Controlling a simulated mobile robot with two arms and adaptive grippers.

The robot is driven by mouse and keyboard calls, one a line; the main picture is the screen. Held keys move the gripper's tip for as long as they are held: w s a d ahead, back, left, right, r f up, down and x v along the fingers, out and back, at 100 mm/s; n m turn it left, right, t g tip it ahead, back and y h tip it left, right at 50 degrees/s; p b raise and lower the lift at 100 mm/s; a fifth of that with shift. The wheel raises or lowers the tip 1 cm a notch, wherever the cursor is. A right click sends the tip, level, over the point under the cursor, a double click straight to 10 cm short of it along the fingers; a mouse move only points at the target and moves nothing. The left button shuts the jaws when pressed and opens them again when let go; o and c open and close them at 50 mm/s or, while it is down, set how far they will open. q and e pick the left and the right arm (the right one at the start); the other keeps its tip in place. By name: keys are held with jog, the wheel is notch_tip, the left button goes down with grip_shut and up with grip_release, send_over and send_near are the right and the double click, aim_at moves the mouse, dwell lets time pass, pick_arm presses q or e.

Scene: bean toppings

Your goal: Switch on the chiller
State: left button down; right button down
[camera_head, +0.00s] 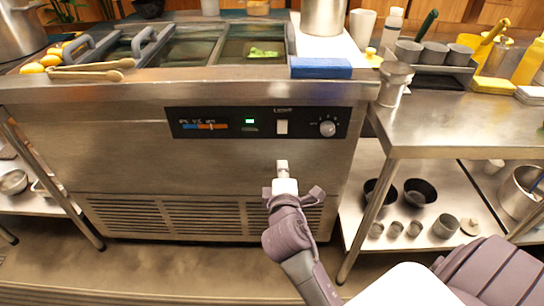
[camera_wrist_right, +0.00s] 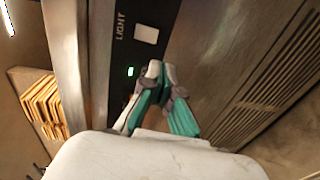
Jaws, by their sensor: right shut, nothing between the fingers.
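The chiller (camera_head: 120,160) is a steel counter unit with a dark control panel (camera_head: 215,123) on its front. The panel has a blue-and-orange marking at left, a small lit green light (camera_head: 249,122), a white switch (camera_head: 281,127) under a label and a round knob (camera_head: 327,128). My right gripper (camera_head: 282,165) is shut and empty, a little below the panel and in line with the white switch. In the wrist view the right gripper (camera_wrist_right: 155,68) shows near the green light (camera_wrist_right: 131,72) and the white switch (camera_wrist_right: 146,34), labelled LIGHT. My left gripper is not in view.
Above the panel, a blue block (camera_head: 321,68) lies on the counter edge, with tongs (camera_head: 95,70) at left. A steel side table (camera_head: 450,125) stands at right, with bowls and cups on its lower shelf (camera_head: 400,235).

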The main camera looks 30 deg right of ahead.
aim_at(282, 132)
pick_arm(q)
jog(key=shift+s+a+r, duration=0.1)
pick_arm(e)
jog(key=shift+s+d+r, duration=0.1)
jog(key=shift+s+r, duration=0.1)
jog(key=shift+r, duration=0.35)
